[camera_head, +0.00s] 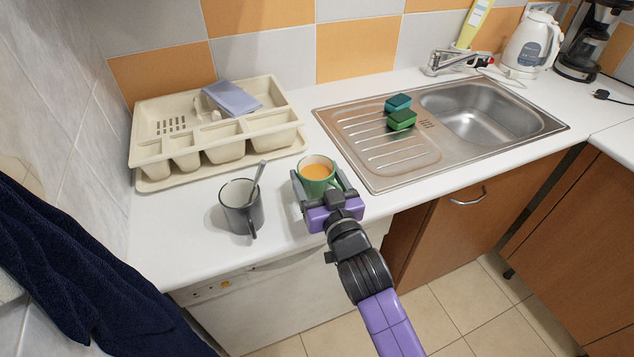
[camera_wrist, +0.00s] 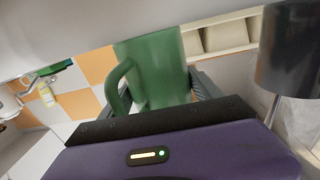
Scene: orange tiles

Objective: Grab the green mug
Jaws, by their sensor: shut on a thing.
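The green mug (camera_head: 318,174) stands upright on the white counter, or just above it, between the dish rack and the sink. It holds an orange-brown liquid. My gripper (camera_head: 319,187) reaches in from the front, with one finger on each side of the mug, and is shut on it. In the wrist view the green mug (camera_wrist: 158,70) fills the middle, its handle on the left. The fingers (camera_wrist: 203,86) show partly beside it, and the purple gripper body hides its lower part. I cannot tell whether the mug's base touches the counter.
A dark grey mug (camera_head: 241,206) with a spoon stands close on the left; it also shows in the wrist view (camera_wrist: 290,50). A cream dish rack (camera_head: 160,178) is behind. A steel sink (camera_head: 370,172) with two sponges (camera_head: 401,119) is right. The front counter edge is near.

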